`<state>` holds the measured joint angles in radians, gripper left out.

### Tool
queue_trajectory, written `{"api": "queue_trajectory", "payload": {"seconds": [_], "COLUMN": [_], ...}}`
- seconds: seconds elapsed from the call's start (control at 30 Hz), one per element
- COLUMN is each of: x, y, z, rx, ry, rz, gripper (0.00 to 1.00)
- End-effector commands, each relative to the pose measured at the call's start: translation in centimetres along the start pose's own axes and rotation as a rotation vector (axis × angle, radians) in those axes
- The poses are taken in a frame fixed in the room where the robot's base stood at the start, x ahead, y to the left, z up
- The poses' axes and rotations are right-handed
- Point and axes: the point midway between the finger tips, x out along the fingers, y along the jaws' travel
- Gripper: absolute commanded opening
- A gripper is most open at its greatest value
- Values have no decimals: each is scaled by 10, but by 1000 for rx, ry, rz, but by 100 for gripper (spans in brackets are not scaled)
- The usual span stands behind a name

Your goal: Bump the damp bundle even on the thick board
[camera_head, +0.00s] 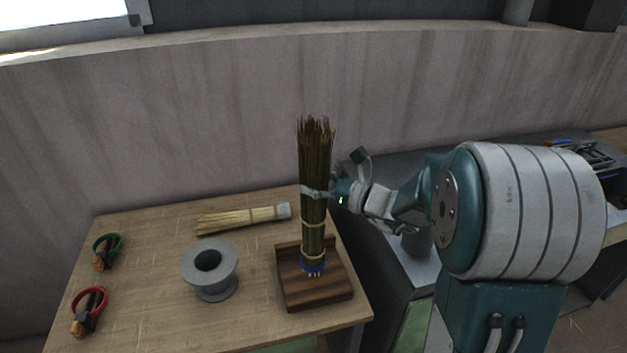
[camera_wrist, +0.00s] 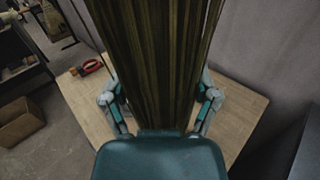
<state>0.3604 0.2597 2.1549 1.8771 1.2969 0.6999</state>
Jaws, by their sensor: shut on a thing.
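A dark green-brown bundle of stalks (camera_head: 314,160) stands upright over the thick dark wooden board (camera_head: 318,293) at the right of the table. Light bands tie it, and its lower end is blue with pale tips. That end is at the board's surface; I cannot tell whether it touches. My gripper (camera_head: 317,192) comes from the right and is shut around the bundle at mid-height. In the wrist view the bundle (camera_wrist: 158,60) fills the middle, with a finger of my gripper on each side. The bundle hides the board there.
On the table (camera_head: 150,290) lie a lighter bundle (camera_head: 240,218), a grey spool (camera_head: 210,270), a green-handled tool (camera_head: 107,250) and a red-handled tool (camera_head: 89,311). A wall stands close behind. A grey bench (camera_head: 400,170) is at right. The table's front middle is clear.

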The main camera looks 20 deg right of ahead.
Motion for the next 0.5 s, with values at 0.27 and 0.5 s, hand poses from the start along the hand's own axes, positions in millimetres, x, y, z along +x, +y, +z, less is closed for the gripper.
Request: {"api": "queue_trajectory", "payload": {"seconds": [0.27, 0.5], "x": [1, 1], "y": [0, 0], "z": [0, -8], "rx": [-1, 0], "ry": [0, 1], "rz": [0, 0], "gripper": [37, 37]}}
